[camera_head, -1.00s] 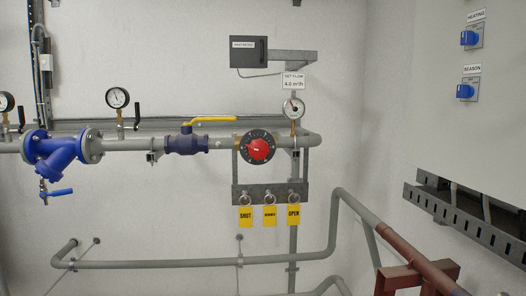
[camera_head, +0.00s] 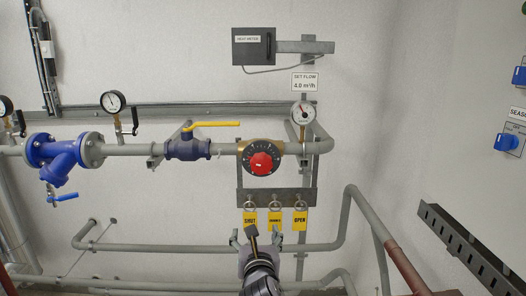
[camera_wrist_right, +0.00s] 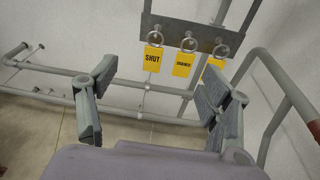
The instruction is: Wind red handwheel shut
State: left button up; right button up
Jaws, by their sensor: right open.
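The handwheel is not in the right wrist view. My left gripper is not in view.
Yellow tags hang on rings from a grey plate (camera_head: 277,195): SHUT (camera_head: 251,220), a middle one (camera_head: 275,221) and OPEN (camera_head: 300,220). A yellow-levered ball valve (camera_head: 187,148) is left of the handwheel. A gauge (camera_head: 303,113) stands to its right. A lower pipe (camera_head: 170,246) crosses below.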

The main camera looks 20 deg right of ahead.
notch_tip(320, 180, up, 12)
jog(key=s+n+t+h+p, duration=0.1)
jog(key=s+n+t+h, duration=0.1)
jog(key=s, duration=0.1)
jog(key=p, duration=0.4)
send_near(262, 167)
jog(key=x, duration=0.8)
jog(key=shift+w+d+r, duration=0.1)
jog(key=shift+w+r, duration=0.1)
jog(key=shift+w, duration=0.2)
jog(key=shift+p+x, duration=0.3)
jog(key=shift+x, duration=0.5)
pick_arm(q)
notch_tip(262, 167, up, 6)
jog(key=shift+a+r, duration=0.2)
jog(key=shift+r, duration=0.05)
pick_arm(e)
jog(key=shift+f, duration=0.15)
jog(key=shift+c, duration=0.3)
jog(key=c, duration=1.1)
